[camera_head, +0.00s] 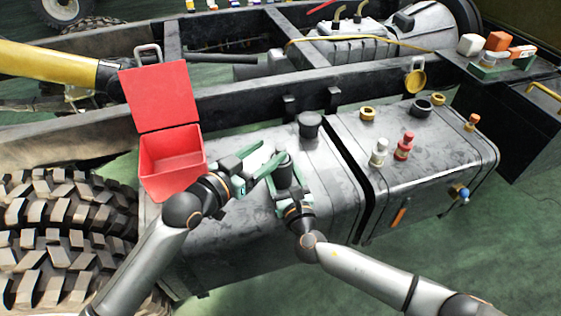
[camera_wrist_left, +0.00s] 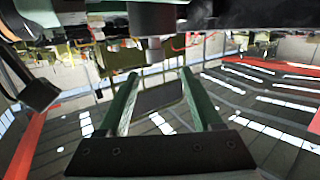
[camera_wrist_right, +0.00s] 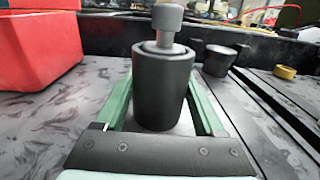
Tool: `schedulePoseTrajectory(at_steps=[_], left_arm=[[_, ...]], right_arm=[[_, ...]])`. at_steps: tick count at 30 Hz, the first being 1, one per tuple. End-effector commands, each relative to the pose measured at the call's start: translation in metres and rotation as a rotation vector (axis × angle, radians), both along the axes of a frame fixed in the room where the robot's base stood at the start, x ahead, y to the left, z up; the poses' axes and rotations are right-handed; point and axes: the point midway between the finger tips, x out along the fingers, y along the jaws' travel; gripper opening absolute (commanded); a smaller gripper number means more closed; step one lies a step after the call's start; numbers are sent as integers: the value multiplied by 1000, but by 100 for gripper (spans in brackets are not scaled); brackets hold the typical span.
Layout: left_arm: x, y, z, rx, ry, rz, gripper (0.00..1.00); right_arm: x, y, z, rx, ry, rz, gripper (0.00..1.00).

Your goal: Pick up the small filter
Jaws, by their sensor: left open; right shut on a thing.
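The small filter, a dark cylinder with a grey knob on top, stands upright between the fingers of my right gripper (camera_wrist_right: 160,110), which is shut on it. The filter (camera_wrist_right: 163,88) hides little of the fingers in the right wrist view. In the head view the filter (camera_head: 284,166) and my right gripper (camera_head: 287,182) are over the left dark tank. My left gripper (camera_head: 266,160) is open and empty, just left of the filter. In the left wrist view, which is upside down, the filter (camera_wrist_left: 153,20) shows beyond the open fingers (camera_wrist_left: 158,78).
An open red box (camera_head: 172,158) stands on the tank's left end, close to my left gripper. A black cap (camera_head: 310,124) sits behind the filter. The right tank (camera_head: 440,150) holds a red bottle (camera_head: 404,146), a white bottle (camera_head: 379,152) and brass fittings. A large tyre (camera_head: 60,215) is at left.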

Motion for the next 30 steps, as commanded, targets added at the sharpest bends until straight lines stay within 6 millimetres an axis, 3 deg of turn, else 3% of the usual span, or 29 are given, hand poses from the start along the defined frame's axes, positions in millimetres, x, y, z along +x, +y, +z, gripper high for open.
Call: schedulePoseTrajectory(at_steps=[9, 15, 19, 30], left_arm=[[-58, 27, -21, -60, -90, 124, 66], [-77, 36, -24, -62, -121, 160, 66], [-73, 34, -24, -62, -131, 167, 66], [-25, 7, -24, -63, -128, 166, 66]], right_arm=[[0, 0, -1, -1, 1, 0, 3], [0, 0, -1, -1, 1, 0, 3], [0, 0, 0, -1, 1, 0, 3], [0, 0, 0, -1, 1, 0, 3]])
